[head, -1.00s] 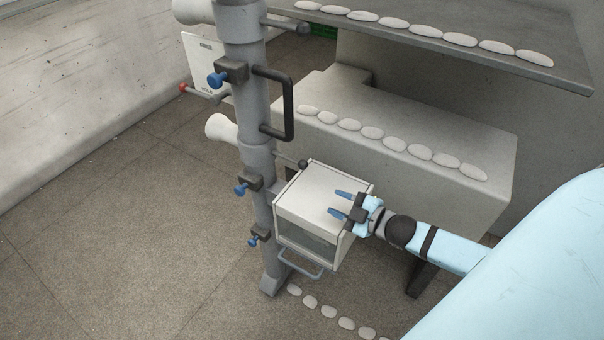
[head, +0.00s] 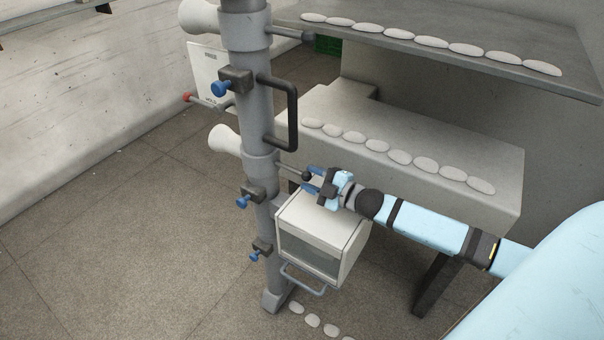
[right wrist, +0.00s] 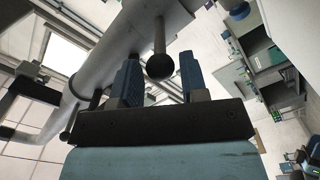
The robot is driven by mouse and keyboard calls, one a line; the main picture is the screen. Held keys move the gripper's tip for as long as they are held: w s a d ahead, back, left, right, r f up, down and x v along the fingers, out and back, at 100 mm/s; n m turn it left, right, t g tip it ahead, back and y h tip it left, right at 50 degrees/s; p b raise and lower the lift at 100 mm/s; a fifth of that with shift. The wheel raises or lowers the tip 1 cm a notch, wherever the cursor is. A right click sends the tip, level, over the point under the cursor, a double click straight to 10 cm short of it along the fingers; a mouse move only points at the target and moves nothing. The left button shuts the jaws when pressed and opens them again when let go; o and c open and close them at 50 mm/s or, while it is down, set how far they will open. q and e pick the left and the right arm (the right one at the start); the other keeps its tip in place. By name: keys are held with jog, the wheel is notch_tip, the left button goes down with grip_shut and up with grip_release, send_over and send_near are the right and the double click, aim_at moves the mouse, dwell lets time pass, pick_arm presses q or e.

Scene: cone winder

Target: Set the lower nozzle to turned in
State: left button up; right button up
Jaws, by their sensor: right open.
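The lower nozzle (head: 225,139) is a pale flared cone on the left side of the grey post (head: 256,115). A thin lever with a dark ball knob (head: 306,176) sticks out from the same collar to the right. My right gripper (head: 309,179) is open, with its blue fingertips at the ball knob. In the right wrist view the knob (right wrist: 159,66) shows between the two fingers (right wrist: 158,80), which are not closed on it. My left gripper is not in view.
An upper nozzle (head: 199,17) and a black handle (head: 294,115) are on the post above. A white box (head: 318,222) stands just below my right gripper. Ledges with rows of pale pebble-like pieces (head: 399,157) lie behind. Open floor is at the left.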

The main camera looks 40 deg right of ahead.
aim_at(302, 174)
jog(key=shift+x, duration=1.6)
grip_shut()
jog(key=shift+a, duration=0.15)
